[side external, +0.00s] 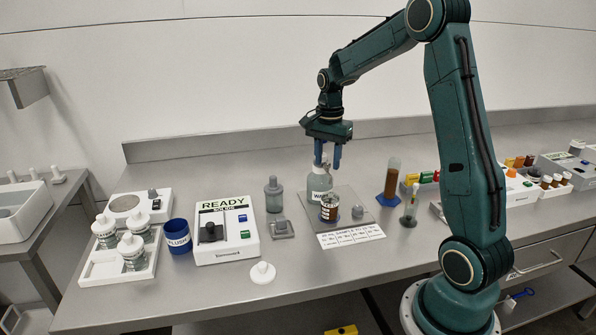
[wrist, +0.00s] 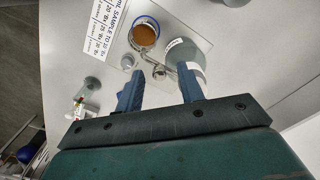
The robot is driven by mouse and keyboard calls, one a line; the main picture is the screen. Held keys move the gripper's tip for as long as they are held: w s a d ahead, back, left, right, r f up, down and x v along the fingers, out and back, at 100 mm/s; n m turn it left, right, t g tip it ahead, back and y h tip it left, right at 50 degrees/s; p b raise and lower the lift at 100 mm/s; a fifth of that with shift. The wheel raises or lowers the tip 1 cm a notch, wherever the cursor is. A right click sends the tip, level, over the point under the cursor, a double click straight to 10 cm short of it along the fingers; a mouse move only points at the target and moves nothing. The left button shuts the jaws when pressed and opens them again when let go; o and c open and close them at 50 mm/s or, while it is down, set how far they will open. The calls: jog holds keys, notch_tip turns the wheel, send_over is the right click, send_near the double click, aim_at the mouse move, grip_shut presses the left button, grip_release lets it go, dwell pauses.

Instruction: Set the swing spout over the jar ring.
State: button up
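My gripper (side external: 327,164) points down over the back of the grey plate, its two blue fingers apart. In the wrist view the gripper (wrist: 160,73) is open, with a small round metal piece (wrist: 159,73), perhaps the spout's knob, between the fingertips; I cannot tell whether they touch it. A thin metal arm, likely the swing spout (wrist: 140,52), runs from there towards the jar. The jar (side external: 329,208) of brown contents has a ring around its rim (wrist: 145,34). A clear labelled bottle (side external: 319,183) stands behind the jar and beside the right finger (wrist: 185,55).
A white printed card (side external: 350,236) lies in front of the plate (side external: 366,213). A brown cylinder on a blue base (side external: 391,180) and a small flask (side external: 409,212) stand right. A READY box (side external: 226,235) and grey bottle (side external: 273,195) stand left. The front bench has free room.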

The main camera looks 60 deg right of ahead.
aim_at(327, 163)
notch_tip(327, 163, up, 14)
dwell(0.7)
jog(key=s+a+r+n+t, duration=0.1)
jog(key=s+a+n, duration=0.35)
jog(key=a, duration=0.35)
jog(key=s+a+r+n+t, duration=0.1)
jog(key=s+a+n+t, duration=0.1)
jog(key=s+a+n, duration=0.45)
jog(key=s+a+f+n+t, duration=0.2)
jog(key=s+a+f+n, duration=0.3)
jog(key=s+a+n, duration=0.2)
jog(key=shift+s+a+f+t, duration=0.3)
jog(key=shift+s+a, duration=0.25)
jog(key=shift+a, duration=0.4)
